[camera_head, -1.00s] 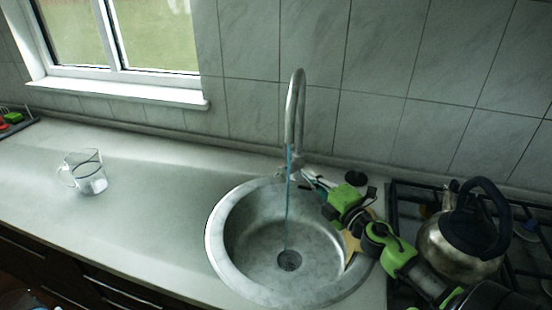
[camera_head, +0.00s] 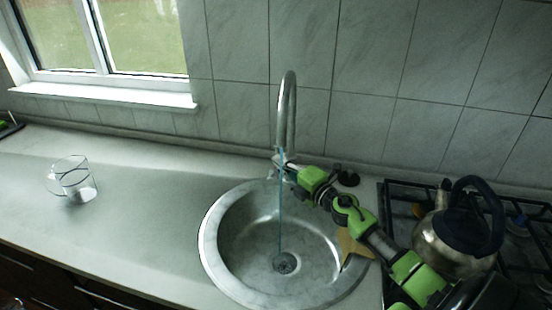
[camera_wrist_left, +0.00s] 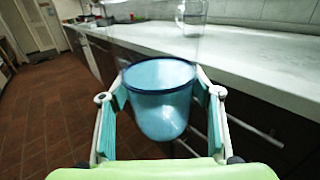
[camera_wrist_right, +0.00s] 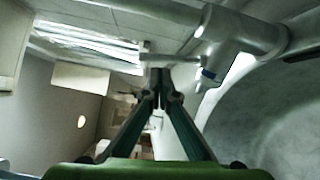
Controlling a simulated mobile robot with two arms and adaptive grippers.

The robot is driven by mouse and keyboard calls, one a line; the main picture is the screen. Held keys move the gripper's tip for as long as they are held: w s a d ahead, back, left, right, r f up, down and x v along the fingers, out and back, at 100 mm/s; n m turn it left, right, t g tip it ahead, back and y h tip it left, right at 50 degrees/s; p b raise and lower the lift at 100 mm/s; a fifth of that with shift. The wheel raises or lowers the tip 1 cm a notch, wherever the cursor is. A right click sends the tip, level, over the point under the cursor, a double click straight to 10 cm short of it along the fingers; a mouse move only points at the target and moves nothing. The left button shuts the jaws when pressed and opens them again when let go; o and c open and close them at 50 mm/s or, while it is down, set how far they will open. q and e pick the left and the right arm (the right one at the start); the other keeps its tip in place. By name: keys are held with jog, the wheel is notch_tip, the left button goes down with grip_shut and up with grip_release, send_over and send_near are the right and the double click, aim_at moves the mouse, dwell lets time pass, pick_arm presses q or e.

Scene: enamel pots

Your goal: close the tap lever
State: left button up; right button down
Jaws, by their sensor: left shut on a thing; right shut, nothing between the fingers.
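The tap (camera_head: 289,115) is a tall curved metal spout at the back of the round sink (camera_head: 212,250). A thin blue stream of water (camera_head: 281,215) runs from it to the drain. In the right wrist view the tap body (camera_wrist_right: 235,40) is at the upper right, and a pale lever-like part (camera_wrist_right: 160,60) is at the fingertips. My right gripper (camera_head: 284,168) is shut and empty at the tap's base; its tips (camera_wrist_right: 160,75) look close to that part, contact unclear. My left gripper (camera_wrist_left: 160,92) is shut on a blue translucent cup (camera_wrist_left: 160,105), away from the sink.
A clear glass jug (camera_head: 74,182) stands on the counter (camera_head: 130,215) at the left. A steel kettle (camera_head: 455,240) sits on the hob (camera_head: 400,200) at the right, near my right arm. A yellowish cloth or sponge (camera_head: 352,246) lies at the sink's right rim.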

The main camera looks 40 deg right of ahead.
pick_arm(q)
jog(key=shift+r, duration=0.2)
pick_arm(e)
jog(key=shift+w, duration=1.05)
pick_arm(q)
jog(key=shift+r+p, duration=0.65)
pick_arm(e)
jog(key=shift+d+r+m, duration=0.3)
jog(key=shift+d+m, duration=0.1)
jog(key=shift+m, duration=0.2)
pick_arm(q)
jog(key=shift+r, duration=0.2)
pick_arm(e)
jog(key=shift+d+m, duration=0.35)
jog(key=shift+m, duration=0.15)
jog(key=shift+f, duration=0.1)
